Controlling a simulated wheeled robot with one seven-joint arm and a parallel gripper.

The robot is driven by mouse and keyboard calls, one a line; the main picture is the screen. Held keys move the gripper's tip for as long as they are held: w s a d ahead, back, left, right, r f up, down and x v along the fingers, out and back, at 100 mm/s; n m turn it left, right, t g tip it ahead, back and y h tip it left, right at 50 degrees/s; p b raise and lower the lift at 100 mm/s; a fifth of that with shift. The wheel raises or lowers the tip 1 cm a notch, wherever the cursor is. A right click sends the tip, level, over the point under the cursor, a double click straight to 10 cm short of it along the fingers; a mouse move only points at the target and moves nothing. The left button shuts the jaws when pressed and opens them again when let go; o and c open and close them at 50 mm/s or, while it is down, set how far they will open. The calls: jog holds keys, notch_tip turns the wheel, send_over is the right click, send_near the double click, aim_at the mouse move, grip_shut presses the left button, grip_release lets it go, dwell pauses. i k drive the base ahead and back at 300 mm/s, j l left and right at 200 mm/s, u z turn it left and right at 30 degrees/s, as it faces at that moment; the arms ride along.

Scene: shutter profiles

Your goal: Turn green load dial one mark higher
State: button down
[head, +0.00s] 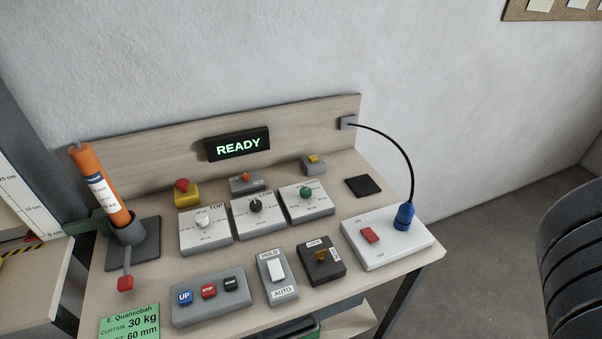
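The green load dial (306,192) is a small round green knob on a white box (309,206), the rightmost of three dial boxes on the wooden desk. Small marks and print surround the knob, too small to read, and I cannot tell which mark it points to. A black dial (256,205) sits on the middle box, labelled LOW, and a white dial (204,219) on the left box, labelled TOP. My gripper is not in view.
Behind the dials are a red button on a yellow box (186,194) and a READY display (238,144). In front stand a HOLD/AUTO rocker (276,271) and a dark switch box (321,261). At right, a blue plug (404,217) with a black cable rises from a white box.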

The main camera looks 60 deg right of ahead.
aim_at(306, 192)
jog(key=l+z, duration=0.15)
jog(key=z, duration=0.75)
